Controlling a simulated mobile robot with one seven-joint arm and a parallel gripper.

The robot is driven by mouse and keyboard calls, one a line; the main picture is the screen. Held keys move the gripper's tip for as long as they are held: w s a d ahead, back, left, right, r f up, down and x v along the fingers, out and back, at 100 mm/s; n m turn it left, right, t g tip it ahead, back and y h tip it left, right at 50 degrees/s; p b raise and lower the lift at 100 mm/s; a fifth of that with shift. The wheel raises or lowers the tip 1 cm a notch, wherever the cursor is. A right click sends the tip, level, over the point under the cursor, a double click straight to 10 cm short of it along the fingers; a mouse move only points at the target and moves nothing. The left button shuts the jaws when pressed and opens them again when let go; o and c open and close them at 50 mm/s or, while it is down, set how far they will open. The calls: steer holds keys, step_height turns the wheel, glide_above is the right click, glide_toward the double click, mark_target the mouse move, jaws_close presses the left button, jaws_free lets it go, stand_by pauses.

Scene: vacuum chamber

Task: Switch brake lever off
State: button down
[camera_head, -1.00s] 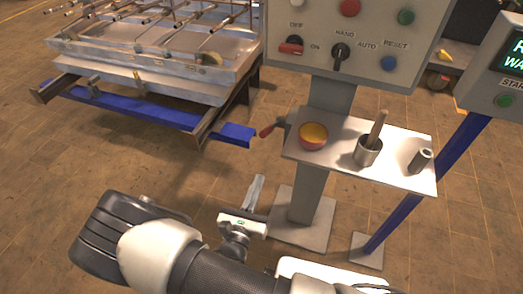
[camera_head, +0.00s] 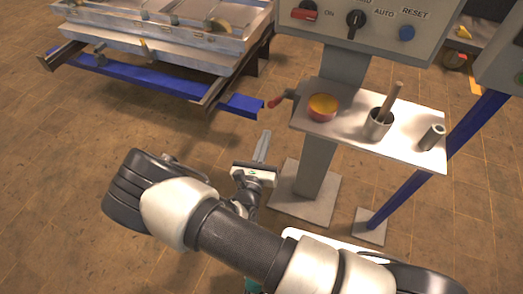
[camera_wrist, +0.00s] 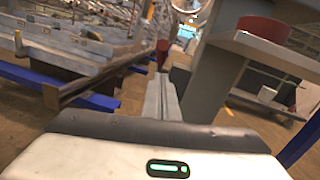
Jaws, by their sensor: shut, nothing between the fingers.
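The brake lever appears to be the small lever with a red handle (camera_head: 276,102) sticking out left of the shelf under the control panel. Its red grip (camera_wrist: 162,52) also shows in the wrist view, just beyond my fingertips. My gripper (camera_head: 265,134) is shut and empty, pointing up toward the lever from below in the head view. A gap shows between fingertips and handle in the head view. In the wrist view the shut fingers (camera_wrist: 161,88) line up with the handle; contact cannot be told.
The shelf (camera_head: 350,131) holds a red-yellow bowl (camera_head: 322,107), a mortar with pestle (camera_head: 378,124) and a grey cylinder (camera_head: 432,137). The control panel (camera_head: 380,38) stands above on a grey post (camera_head: 316,165). A metal frame with blue beams (camera_head: 150,94) stands left. Floor between is clear.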

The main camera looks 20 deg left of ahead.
steer(key=w+r, duration=0.3)
steer(key=w, duration=0.2)
steer(key=shift+w+a, duration=0.2)
steer(key=shift+a, duration=0.2)
steer(key=shift+r, duration=0.2)
